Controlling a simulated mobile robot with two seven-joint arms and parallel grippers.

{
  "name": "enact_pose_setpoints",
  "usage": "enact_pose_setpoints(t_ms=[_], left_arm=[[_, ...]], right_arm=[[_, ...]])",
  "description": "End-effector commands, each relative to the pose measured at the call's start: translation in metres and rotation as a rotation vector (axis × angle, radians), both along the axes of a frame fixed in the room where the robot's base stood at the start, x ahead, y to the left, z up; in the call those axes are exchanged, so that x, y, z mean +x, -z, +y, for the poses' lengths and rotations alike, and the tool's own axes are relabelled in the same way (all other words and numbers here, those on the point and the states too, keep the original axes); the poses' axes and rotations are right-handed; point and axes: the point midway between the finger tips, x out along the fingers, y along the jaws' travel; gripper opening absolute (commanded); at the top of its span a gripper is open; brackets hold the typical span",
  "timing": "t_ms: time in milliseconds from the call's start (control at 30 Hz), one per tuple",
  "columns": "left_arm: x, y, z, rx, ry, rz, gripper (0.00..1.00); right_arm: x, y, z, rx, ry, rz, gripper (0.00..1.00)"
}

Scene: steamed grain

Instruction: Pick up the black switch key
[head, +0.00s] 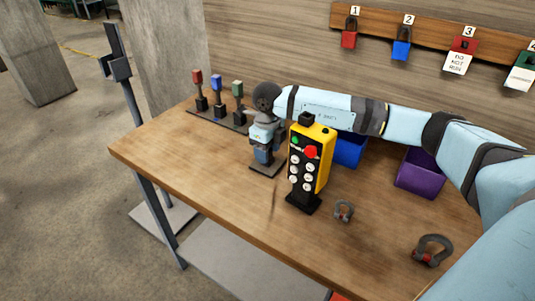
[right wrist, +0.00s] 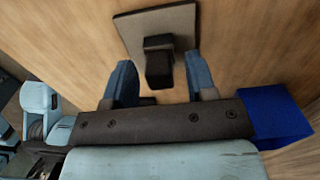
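The black switch key (right wrist: 159,68) appears as a small dark block standing on a square grey plate (right wrist: 186,18) in the right wrist view. My right gripper (right wrist: 162,78) is open, with one blue finger on each side of the block and a visible gap on both sides. In the head view my right gripper (head: 265,152) points down over the plate (head: 262,171) on the table, and it hides most of the key. I cannot tell whether the fingers touch the plate. My left gripper is not in view.
A yellow-and-black button pendant (head: 322,168) stands close right of my right gripper. Red, blue and green handled switches (head: 217,90) stand to the left. A blue bin (head: 349,150), a purple bin (head: 420,174) and shackles (head: 344,211) are to the right. The front left table (head: 190,150) is clear.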

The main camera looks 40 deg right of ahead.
Motion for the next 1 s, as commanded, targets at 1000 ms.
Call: enact_pose_setpoints(t_ms=[1000], left_arm=[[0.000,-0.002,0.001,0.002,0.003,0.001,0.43]], right_arm=[[0.001,-0.086,0.000,0.001,-0.001,-0.005,0.02]])
